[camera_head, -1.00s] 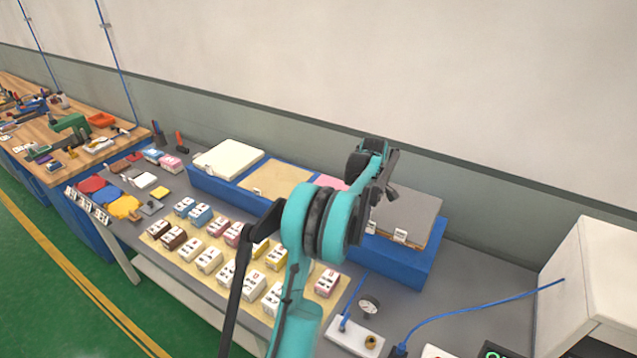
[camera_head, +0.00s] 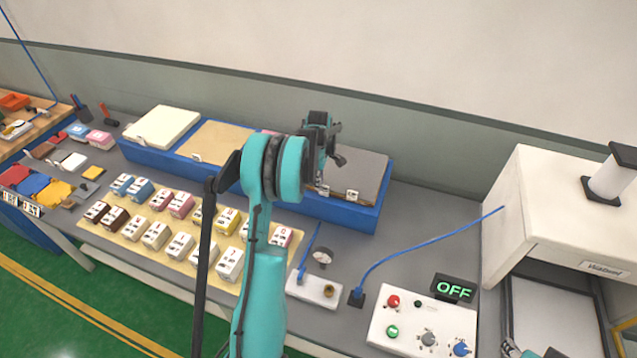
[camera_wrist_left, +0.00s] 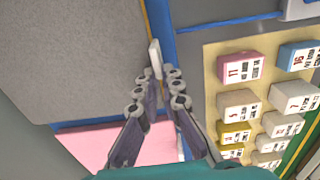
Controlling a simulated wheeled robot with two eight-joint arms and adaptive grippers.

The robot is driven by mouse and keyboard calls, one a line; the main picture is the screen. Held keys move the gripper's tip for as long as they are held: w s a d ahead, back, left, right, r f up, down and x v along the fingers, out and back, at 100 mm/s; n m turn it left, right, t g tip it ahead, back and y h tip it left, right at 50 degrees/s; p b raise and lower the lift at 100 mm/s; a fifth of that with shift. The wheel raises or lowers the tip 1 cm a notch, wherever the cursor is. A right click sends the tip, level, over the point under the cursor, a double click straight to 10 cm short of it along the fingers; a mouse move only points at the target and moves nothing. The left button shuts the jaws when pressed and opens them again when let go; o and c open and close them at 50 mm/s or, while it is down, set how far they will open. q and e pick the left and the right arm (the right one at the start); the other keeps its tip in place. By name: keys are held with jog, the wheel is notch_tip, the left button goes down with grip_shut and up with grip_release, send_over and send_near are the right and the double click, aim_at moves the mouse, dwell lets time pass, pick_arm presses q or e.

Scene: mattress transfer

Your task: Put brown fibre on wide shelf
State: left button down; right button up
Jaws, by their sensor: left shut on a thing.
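A tan slab, which looks like the brown fibre (camera_head: 225,141), lies in a long blue tray (camera_head: 353,217), between a cream slab (camera_head: 165,125) and a pink slab. The pink slab is mostly hidden by my arm in the head view and shows in the wrist view (camera_wrist_left: 95,145). A grey slab (camera_head: 362,172) lies at the right end. My left gripper (camera_head: 325,150) is over the pink and grey slabs. In the wrist view its fingertips (camera_wrist_left: 158,84) close around a small white tab-like piece (camera_wrist_left: 155,57) by the grey slab's edge. I cannot make out a wide shelf.
A tan mat (camera_head: 123,227) with several small labelled blocks lies in front of the tray. A white machine (camera_head: 555,215) stands right. Something teal and grey shows at the bottom right.

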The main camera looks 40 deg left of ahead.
pick_arm(q)
jog(key=c, duration=1.7)
grip_release()
jog(key=shift+f, duration=0.1)
